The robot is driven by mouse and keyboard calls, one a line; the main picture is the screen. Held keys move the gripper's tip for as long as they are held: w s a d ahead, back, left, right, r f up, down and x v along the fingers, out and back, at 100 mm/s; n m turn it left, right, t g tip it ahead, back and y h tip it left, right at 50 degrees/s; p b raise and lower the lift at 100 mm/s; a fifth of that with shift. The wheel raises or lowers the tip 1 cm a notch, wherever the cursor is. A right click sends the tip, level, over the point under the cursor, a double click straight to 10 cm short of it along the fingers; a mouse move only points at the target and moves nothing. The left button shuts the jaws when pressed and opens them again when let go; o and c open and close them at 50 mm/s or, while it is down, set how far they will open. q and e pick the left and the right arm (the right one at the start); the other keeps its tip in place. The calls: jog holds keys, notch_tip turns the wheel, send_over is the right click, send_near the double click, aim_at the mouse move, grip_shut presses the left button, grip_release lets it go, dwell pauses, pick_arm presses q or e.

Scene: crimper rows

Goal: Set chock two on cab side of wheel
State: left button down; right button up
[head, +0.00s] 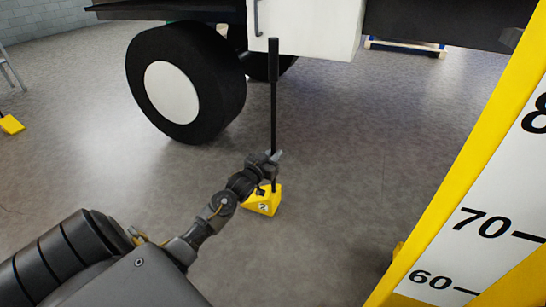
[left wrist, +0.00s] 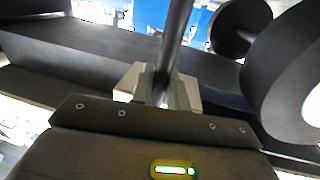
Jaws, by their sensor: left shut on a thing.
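The yellow chock two (head: 262,203), marked "2", has a tall upright black handle (head: 273,90) with a thicker grip at the top. My left gripper (head: 272,160) is shut on the lower part of this handle, just above the chock. I cannot tell whether the chock touches the floor. The black wheel (head: 222,88) with a white hub stands behind and left of it, with bare floor between. In the left wrist view the handle (left wrist: 175,40) runs up between the gripper's fingers (left wrist: 160,86), and the wheel (left wrist: 270,75) is at the right. My right gripper is out of view.
A white box (head: 315,28) hangs under the dark truck bed (head: 420,22), behind the handle's top. A yellow post with a numbered scale (head: 485,222) blocks the right side. Another yellow chock (head: 11,124) lies at the far left. The floor around chock two is clear.

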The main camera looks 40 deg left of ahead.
pick_arm(q)
jog(key=shift+w+a, duration=0.1)
jog(key=shift+w, duration=0.05)
notch_tip(320, 180, down, 3)
jog(key=b, duration=0.3)
jog(key=shift+w+a+b, duration=0.1)
jog(key=shift+b, duration=0.2)
jog(key=c, duration=1.8)
grip_release()
jog(key=shift+f, duration=0.35)
jog(key=o, duration=0.4)
jog(key=shift+o, duration=0.2)
jog(key=shift+r, duration=0.1)
